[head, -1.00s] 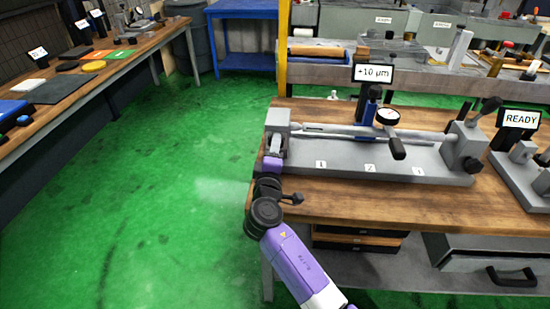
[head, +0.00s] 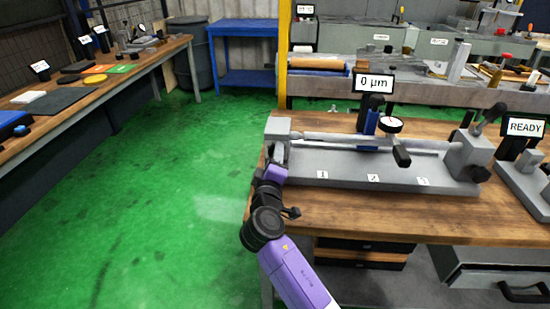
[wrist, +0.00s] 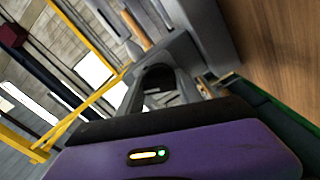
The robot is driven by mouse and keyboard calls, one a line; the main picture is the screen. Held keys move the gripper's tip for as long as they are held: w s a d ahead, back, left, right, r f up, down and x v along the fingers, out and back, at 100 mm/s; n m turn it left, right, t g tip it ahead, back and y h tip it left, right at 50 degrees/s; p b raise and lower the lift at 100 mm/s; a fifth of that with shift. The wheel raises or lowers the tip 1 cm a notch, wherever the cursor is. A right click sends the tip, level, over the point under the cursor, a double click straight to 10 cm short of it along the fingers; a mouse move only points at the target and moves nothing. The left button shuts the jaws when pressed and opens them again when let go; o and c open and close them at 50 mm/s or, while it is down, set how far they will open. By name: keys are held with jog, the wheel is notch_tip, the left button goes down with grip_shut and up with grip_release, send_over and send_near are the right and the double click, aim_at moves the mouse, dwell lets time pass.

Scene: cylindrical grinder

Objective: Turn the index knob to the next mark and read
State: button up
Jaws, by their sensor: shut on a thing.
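The grey bench fixture (head: 365,165) stands on the wooden bench, with marks 1, 2 and 3 along its front face. A slim shaft lies along it, with a dial indicator (head: 390,125) over it. The display (head: 374,83) behind it reads "0 µm". My gripper (head: 276,158) is at the left headstock (head: 278,128) and is shut on the index knob. The knob is mostly hidden by my gripper in the head view. In the wrist view, a dark rounded part, likely the knob (wrist: 157,78), shows just beyond my purple gripper body.
A second fixture stands at the right with a "READY" sign (head: 525,127). A drawer (head: 500,275) stands open below the bench's right part. Green floor (head: 190,210) is clear left of the bench. A side bench (head: 110,75) runs along the left.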

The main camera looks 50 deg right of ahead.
jog(key=o, duration=1.3)
jog(key=shift+o, duration=0.2)
jog(key=v, duration=0.8)
jog(key=shift+b, duration=0.3)
